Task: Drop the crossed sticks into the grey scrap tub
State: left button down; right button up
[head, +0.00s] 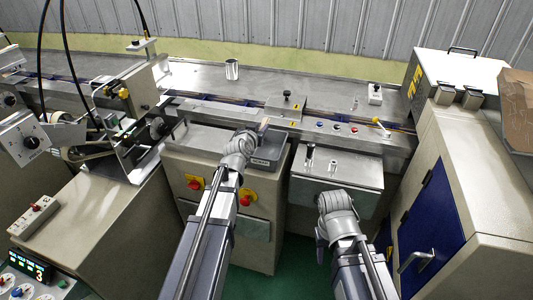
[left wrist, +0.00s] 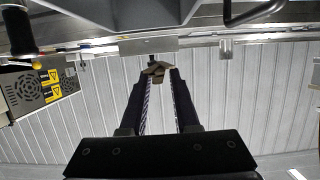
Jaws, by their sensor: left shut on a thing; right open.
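My left gripper (head: 262,125) is above the far part of the grey scrap tub (head: 283,154), which sits on the cabinet top and is partly hidden by my arm. In the left wrist view its two dark fingers are shut on the small brown crossed sticks (left wrist: 155,72) at their tips. The exact crossing of the sticks is too small to make out. In the head view only a small brownish bit shows at the fingertips. My right gripper (head: 322,165) is open and empty, low over the metal box on the right.
A conveyor line with a metal deck (head: 200,75) runs behind the tub, carrying a steel cup (head: 232,69) and a black-knobbed block (head: 287,107). A machine with a dial (head: 31,142) stands left. A tall cabinet with a blue door (head: 428,215) stands right.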

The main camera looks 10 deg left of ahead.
pick_arm(q)
notch_tip(320, 180, down, 6)
jog(key=b, duration=0.5)
jog(key=shift+r, duration=0.15)
jog(key=shift+r, duration=0.1)
jog(key=c, duration=0.6)
grip_release()
jog(key=p+v, duration=0.2)
jog(key=v, duration=0.6)
